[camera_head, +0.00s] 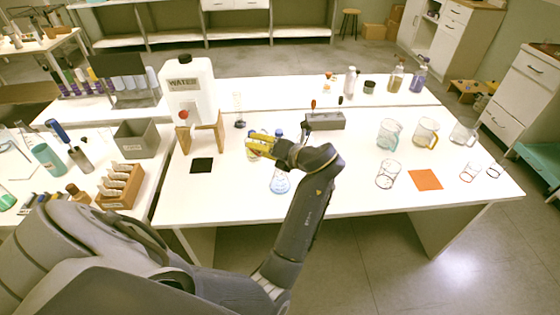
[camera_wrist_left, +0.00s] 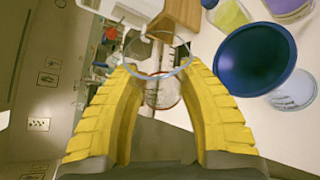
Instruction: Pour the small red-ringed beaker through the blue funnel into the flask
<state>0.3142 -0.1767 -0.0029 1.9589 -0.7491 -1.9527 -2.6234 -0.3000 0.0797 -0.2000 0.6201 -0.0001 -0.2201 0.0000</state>
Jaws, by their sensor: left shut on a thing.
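My left gripper (camera_head: 258,146) is above the middle of the table, its yellow fingers shut. In the left wrist view, the fingers (camera_wrist_left: 162,88) close around a small clear glass beaker (camera_wrist_left: 163,92) with a reddish ring. Its contents are hard to tell. The dark blue funnel (camera_wrist_left: 256,60) is wide and round, to the right of the fingers and apart from them. A clear flask (camera_head: 280,183) with pale blue at its base stands below my wrist in the head view. My wrist hides much around its top. My right gripper is not in view.
A grey box (camera_head: 324,122) stands behind my gripper.

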